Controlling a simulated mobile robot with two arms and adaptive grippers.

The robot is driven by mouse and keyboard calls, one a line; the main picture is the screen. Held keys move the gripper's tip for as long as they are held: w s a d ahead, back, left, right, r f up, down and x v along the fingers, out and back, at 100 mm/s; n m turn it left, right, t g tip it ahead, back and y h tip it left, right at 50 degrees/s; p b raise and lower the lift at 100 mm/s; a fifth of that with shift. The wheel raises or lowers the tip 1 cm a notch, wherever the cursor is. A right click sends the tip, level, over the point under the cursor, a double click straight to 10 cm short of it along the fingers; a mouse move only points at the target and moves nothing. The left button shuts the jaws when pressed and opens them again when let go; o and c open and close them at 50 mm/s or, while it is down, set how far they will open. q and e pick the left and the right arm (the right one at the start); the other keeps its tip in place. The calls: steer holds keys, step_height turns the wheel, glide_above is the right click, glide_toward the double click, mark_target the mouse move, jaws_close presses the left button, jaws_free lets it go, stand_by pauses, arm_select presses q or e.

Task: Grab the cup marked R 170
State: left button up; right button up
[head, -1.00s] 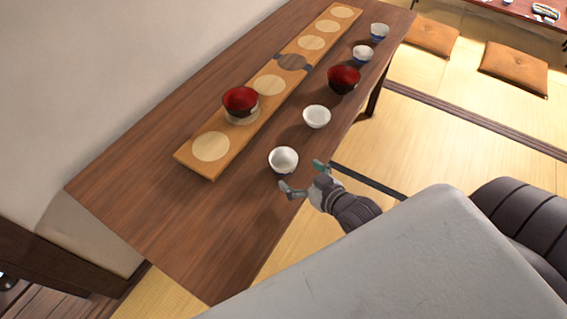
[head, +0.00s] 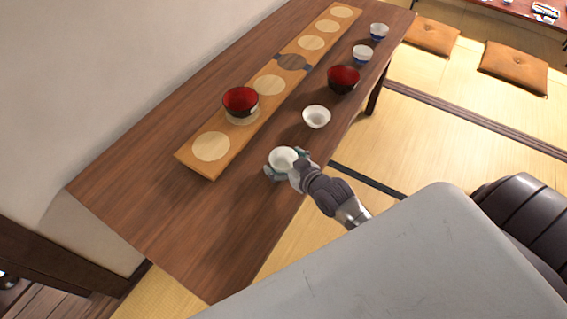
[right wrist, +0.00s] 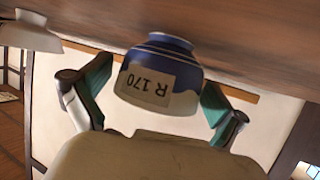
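The cup marked R 170 (right wrist: 150,85) is blue and white, and its label shows in the right wrist view. In the head view the same cup (head: 282,158) stands on the near part of the low table, its white inside showing. My right gripper (head: 287,161) reaches around it, one finger on each side. In the right wrist view my right gripper (right wrist: 158,76) is open, its green pads close beside the cup; contact is not clear. My left gripper is not in view.
The wooden table (head: 140,190) also bears a white cup (head: 316,117) just beyond, a red bowl (head: 343,79), two blue-and-white cups farther back and another red bowl (head: 240,101) on a long board (head: 186,155). The table's near left part is clear.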

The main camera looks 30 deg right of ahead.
steer(key=c, duration=1)
